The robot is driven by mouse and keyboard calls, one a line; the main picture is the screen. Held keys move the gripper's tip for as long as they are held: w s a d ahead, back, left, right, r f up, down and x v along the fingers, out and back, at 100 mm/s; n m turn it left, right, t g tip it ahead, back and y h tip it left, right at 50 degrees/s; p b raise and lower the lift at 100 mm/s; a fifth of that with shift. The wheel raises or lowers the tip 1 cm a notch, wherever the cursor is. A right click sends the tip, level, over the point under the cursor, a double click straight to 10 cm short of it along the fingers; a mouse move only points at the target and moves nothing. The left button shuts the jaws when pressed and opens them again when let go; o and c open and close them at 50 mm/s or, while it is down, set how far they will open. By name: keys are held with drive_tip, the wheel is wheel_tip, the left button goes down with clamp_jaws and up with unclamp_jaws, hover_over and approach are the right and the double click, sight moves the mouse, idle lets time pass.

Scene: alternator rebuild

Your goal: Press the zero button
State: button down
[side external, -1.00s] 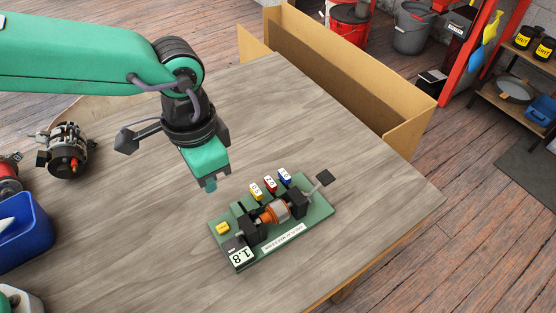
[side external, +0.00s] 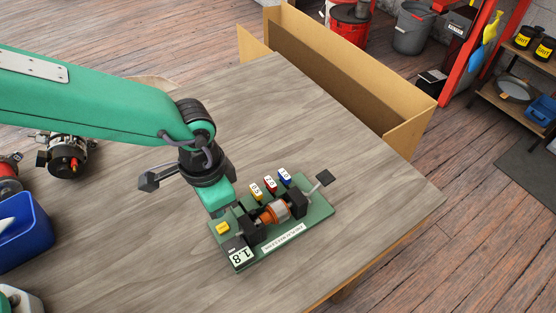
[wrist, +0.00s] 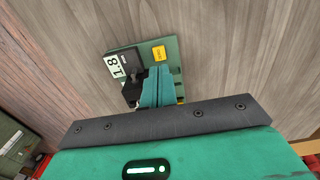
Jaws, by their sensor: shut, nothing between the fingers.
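The green test stand (side external: 318,211) lies on the wooden table, with an orange and silver rotor (side external: 275,212) resting between black supports. In the wrist view the yellow button (wrist: 158,52), with small lettering too fine to read surely, shows just beyond my fingertips, beside the display (wrist: 114,67). My gripper (side external: 219,212) is shut and empty, close above the stand's left edge near the yellow button. Its shut fingers (wrist: 157,84) cover part of the stand in the wrist view. I cannot see any contact.
Yellow, red and blue tagged blocks (side external: 270,184) stand along the stand's back edge. A blue bin (side external: 22,230) and an alternator (side external: 66,155) are at the table's left. A cardboard box (side external: 340,80) stands beyond the far edge. The table right of the stand is clear.

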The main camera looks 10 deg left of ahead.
sight(221, 227)
drive_tip(key=shift+f, duration=2.65)
drive_tip(key=shift+s+a+f, duration=0.1)
drive_tip(key=shift+f, duration=1)
wheel_tip(221, 227, up, 16)
drive_tip(key=shift+w+d+f, duration=0.25)
drive_tip(key=shift+w+d, duration=0.05)
drive_tip(key=shift+d, duration=0.05)
drive_tip(key=shift+a, duration=0.1)
